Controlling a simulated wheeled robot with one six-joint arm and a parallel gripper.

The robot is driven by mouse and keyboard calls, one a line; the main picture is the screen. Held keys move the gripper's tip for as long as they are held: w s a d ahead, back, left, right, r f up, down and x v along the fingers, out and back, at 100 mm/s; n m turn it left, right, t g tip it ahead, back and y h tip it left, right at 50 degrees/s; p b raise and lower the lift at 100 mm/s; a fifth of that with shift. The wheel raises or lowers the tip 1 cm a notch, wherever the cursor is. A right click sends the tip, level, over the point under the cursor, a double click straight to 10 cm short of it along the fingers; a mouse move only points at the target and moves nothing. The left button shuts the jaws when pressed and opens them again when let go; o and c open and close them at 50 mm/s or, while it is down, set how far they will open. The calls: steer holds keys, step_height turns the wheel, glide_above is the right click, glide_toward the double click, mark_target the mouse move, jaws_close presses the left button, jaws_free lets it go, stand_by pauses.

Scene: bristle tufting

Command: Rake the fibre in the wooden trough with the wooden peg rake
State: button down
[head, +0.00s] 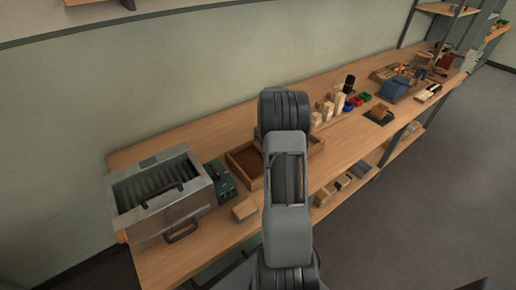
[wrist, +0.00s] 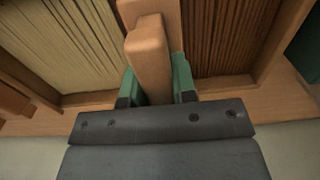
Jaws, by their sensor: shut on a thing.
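The wooden trough (head: 232,164) stands on the bench, partly behind my arm in the head view. In the wrist view its wooden wall (wrist: 268,75) shows, with pale fibre (wrist: 65,45) on the left and brown fibre (wrist: 225,35) on the right. My gripper (wrist: 158,85), with green fingertips, is shut on a light wooden piece that looks like the handle of the wooden peg rake (wrist: 149,55). It is over the trough, between the two fibres. The rake's pegs are out of sight, so I cannot tell whether they touch fibre. My arm hides the gripper in the head view.
A grey metal machine (head: 190,204) and a dark green box (head: 221,179) stand left of the trough. A wooden block (head: 244,210) lies near the front edge. Upright wooden blocks (head: 327,110), a dark pad (head: 380,114) and a blue box (head: 394,88) stand to the right.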

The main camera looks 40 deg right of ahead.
steer(key=d+p, duration=0.1)
steer(key=d, duration=0.5)
steer(key=d+p, duration=0.1)
steer(key=d, duration=0.5)
steer(key=s+d+p, duration=0.1)
steer(key=d, duration=0.6)
steer(key=shift+p, duration=0.4)
steer(key=shift+a, duration=0.1)
steer(key=a+b, duration=0.1)
steer(key=a, duration=0.8)
steer(key=w+a+b, duration=0.1)
steer(key=a+b, duration=0.1)
steer(key=a, duration=0.8)
steer(key=a+b, duration=0.2)
steer(key=a, duration=0.8)
steer(key=shift+w+a, duration=0.2)
steer(key=shift+w, duration=0.05)
steer(key=d+p, duration=0.1)
steer(key=d, duration=0.8)
steer(key=s+d+p, duration=0.1)
steer(key=d+p, duration=0.1)
steer(key=d, duration=0.8)
steer(key=d+p, duration=0.2)
steer(key=d, duration=0.8)
steer(key=shift+s+d, duration=0.25)
steer(key=shift+s, duration=0.1)
steer(key=shift+a, duration=0.1)
